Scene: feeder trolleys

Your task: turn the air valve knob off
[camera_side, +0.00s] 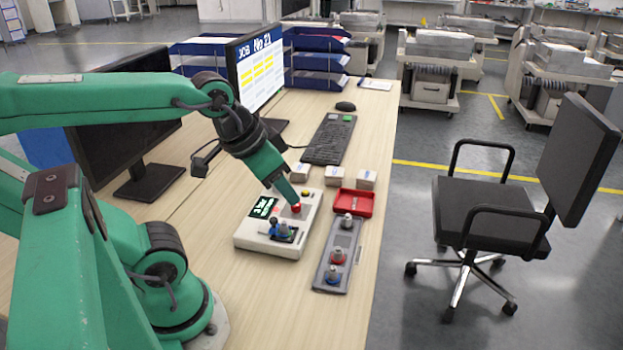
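A white control box (271,247) stands on the desk, with a lit green display (263,207), a red knob (296,208), a yellow button (305,194) and small blue-topped parts (274,227) on a dark plate. I cannot tell for certain which part is the air valve knob, or how it is turned. My gripper (291,199) points down at the box, its tip just above or touching the red knob. The fingers look close together, but their gap does not show. The tip hides part of the box top.
Right of the box are a grey strip (324,277) with several small knobbed parts and a red tray (367,205). Small pale boxes (329,173), a keyboard (329,141), a mouse (345,106) and a monitor (262,72) stand behind. An office chair (480,205) is at the right.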

